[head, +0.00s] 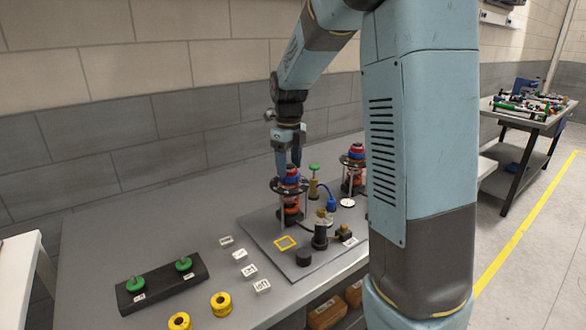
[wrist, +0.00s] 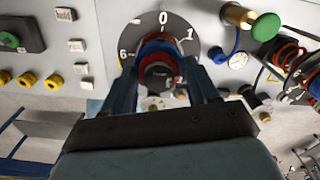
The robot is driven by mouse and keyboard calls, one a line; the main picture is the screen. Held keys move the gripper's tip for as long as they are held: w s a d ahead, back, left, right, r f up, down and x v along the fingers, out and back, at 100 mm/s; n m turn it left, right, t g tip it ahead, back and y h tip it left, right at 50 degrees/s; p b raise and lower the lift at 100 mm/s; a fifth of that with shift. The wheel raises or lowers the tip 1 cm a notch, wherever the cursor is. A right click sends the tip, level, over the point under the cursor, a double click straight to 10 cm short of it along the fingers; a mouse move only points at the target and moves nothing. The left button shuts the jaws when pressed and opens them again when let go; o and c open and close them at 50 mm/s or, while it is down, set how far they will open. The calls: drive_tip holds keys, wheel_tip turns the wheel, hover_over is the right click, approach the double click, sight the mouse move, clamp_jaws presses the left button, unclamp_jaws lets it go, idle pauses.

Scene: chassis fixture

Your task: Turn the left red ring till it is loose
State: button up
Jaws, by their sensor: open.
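The left red ring (head: 292,171) sits with a blue part on top of the left post of the fixture, over a dark round dial. In the wrist view the red ring (wrist: 160,62) shows below a blue band, in front of the dial (wrist: 150,22) marked 6, 0 and 1. My gripper (head: 290,162) points down at the post top. In the wrist view its two fingers (wrist: 163,65) stand open on either side of the ring. Whether they touch it I cannot tell.
A second similar post (head: 355,160) stands to the right, partly beside my arm. A green-topped brass valve (head: 314,182) is between the posts. A black block with green knobs (head: 160,284), yellow rings (head: 221,304) and white labels (head: 240,256) lie to the left.

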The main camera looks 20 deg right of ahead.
drive_tip(key=shift+m, duration=1.8)
drive_tip(key=shift+m, duration=1.1)
drive_tip(key=shift+c, duration=0.2)
